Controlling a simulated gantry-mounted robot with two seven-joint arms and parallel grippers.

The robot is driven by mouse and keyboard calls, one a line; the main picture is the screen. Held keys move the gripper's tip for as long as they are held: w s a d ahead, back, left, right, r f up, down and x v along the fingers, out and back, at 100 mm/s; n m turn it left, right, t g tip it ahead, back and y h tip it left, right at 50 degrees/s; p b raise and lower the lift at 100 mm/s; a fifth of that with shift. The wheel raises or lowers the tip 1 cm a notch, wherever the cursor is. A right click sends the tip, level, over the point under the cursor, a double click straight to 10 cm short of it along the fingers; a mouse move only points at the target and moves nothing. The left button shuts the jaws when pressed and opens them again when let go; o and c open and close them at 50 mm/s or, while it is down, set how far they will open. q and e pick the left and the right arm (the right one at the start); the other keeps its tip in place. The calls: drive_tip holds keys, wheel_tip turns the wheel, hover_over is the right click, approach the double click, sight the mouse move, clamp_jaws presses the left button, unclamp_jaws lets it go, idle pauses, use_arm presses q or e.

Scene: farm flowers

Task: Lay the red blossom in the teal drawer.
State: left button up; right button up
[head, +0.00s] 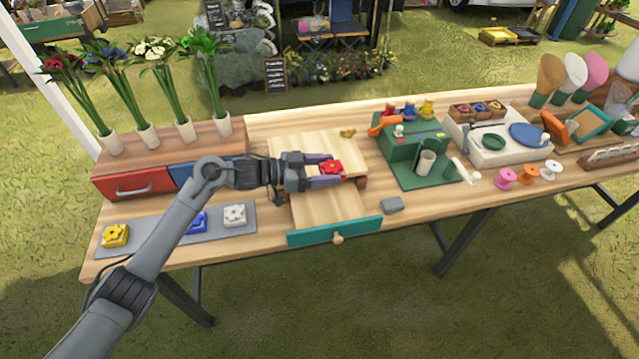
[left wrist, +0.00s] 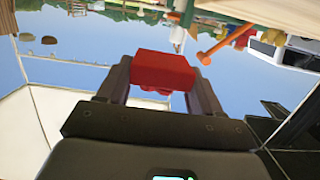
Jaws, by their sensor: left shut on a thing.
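The red blossom (head: 331,167) is held between the fingers of my left gripper (head: 338,171), which is shut on it. In the left wrist view the red blossom (left wrist: 163,70) shows as a red block between both dark fingers. The teal drawer (head: 360,227) is pulled out toward the front edge of the table, with a round wooden knob on its front. Its light wood inside is partly visible. The gripper is behind the drawer front, over the wooden cabinet area; its exact height is unclear. My right gripper is not in view.
A grey mat (head: 160,234) at left bears yellow, blue and white blossoms. Red (head: 133,184) and blue drawers sit behind it, under vases. A grey block (head: 392,204) lies right of the teal drawer. A green stand (head: 415,148) and spools are farther right.

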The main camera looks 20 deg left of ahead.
use_arm(q)
drive_tip(key=shift+w+a+f, duration=0.2)
drive_tip(key=shift+a+f, duration=0.15)
drive_tip(key=shift+a, duration=0.15)
drive_tip(key=shift+w+a+f, duration=0.2)
drive_tip(key=shift+a+f, duration=0.1)
drive_tip(key=shift+a, duration=0.15)
drive_tip(key=shift+f+b, duration=0.8)
drive_tip(key=shift+f, duration=1.2)
drive_tip(key=shift+f, duration=0.15)
drive_tip(key=shift+f, duration=0.45)
drive_tip(key=o, duration=1)
drive_tip(key=shift+o, duration=0.2)
